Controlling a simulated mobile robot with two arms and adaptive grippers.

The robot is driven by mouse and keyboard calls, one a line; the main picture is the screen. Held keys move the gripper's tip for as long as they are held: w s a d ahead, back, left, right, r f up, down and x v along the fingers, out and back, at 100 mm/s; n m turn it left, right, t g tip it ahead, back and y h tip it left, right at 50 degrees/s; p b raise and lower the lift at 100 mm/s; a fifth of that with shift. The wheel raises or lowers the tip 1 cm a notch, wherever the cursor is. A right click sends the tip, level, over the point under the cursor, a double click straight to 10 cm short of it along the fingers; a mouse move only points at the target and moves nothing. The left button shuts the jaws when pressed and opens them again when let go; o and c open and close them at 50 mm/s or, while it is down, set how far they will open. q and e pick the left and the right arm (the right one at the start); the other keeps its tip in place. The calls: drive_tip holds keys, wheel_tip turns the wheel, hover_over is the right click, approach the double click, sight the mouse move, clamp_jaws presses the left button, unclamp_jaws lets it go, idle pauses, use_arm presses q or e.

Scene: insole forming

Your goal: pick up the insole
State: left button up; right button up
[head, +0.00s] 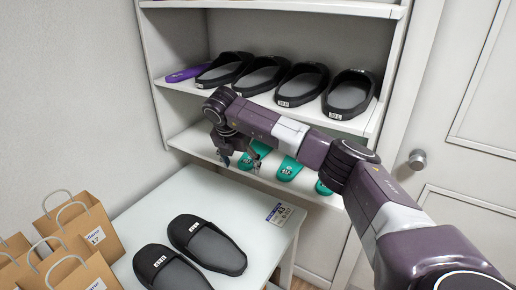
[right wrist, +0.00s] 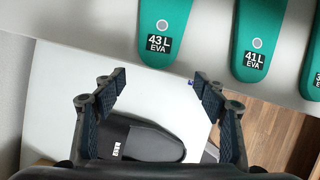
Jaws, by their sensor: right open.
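Green insoles lie on the lower shelf. In the right wrist view the one labelled "43 L EVA" (right wrist: 160,22) is at top centre, with its labelled end at the shelf's front edge. The "41 L EVA" insole (right wrist: 263,35) lies to its right, and a third (right wrist: 316,65) is cut by the right edge. My right gripper (right wrist: 158,80) is open and empty, its fingertips just short of the 43 L insole and apart from it. In the head view my right gripper (head: 234,160) is at the shelf front, partly covering the leftmost green insole (head: 259,150). My left gripper is not in view.
The upper shelf (head: 300,115) holds several black slippers (head: 348,92) and a purple insole (head: 186,73). A white table (head: 180,205) below holds two black slippers (head: 208,244) and a label card marked 43 (head: 280,213). Paper bags (head: 75,228) stand at left.

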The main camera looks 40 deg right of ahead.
sight(248, 161)
drive_tip(key=w+d+p, duration=0.2)
drive_tip(key=d, duration=0.1)
drive_tip(key=shift+w+d+r, duration=0.1)
drive_tip(key=shift+w+d, duration=0.35)
drive_tip(key=shift+d, duration=0.1)
drive_tip(key=shift+f+p, duration=0.4)
drive_tip(key=shift+f, duration=0.05)
drive_tip(key=shift+w+f, duration=0.1)
drive_tip(key=shift+f, duration=0.1)
drive_tip(key=shift+c, duration=0.6)
drive_tip(key=c, duration=0.9)
drive_tip(key=shift+d, duration=0.1)
drive_tip(key=shift+r, duration=0.1)
